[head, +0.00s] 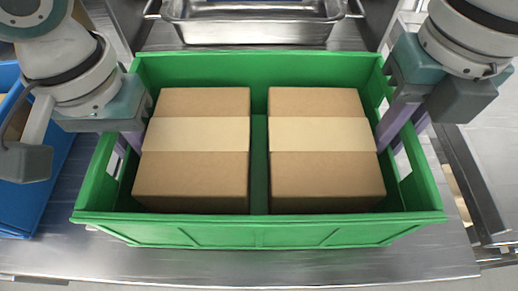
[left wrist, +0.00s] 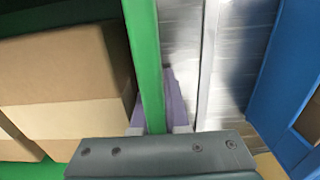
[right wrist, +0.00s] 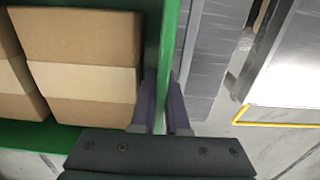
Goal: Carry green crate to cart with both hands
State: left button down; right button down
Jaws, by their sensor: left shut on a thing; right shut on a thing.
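The green crate (head: 260,233) is in the middle of the head view, over a metal surface. Two brown cardboard boxes (head: 192,182) (head: 325,182) with pale tape bands lie side by side in it. My left gripper (head: 130,140) is shut on the crate's left wall, its fingers either side of the rim (left wrist: 145,60). My right gripper (head: 395,130) is shut on the right wall, its fingers either side of that rim (right wrist: 168,45). I cannot tell whether the crate's underside touches the surface.
A metal pan (head: 250,25) stands behind the crate. A blue crate (head: 48,180) is close on the left and also shows in the left wrist view (left wrist: 280,85). A metal frame (head: 470,185) is at the right. Bare metal (head: 300,268) shows in front of the crate.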

pick_arm(q)
jog(key=shift+w+r, duration=0.1)
jog(key=shift+r, duration=0.15)
pick_arm(e)
jog(key=shift+r, duration=0.2)
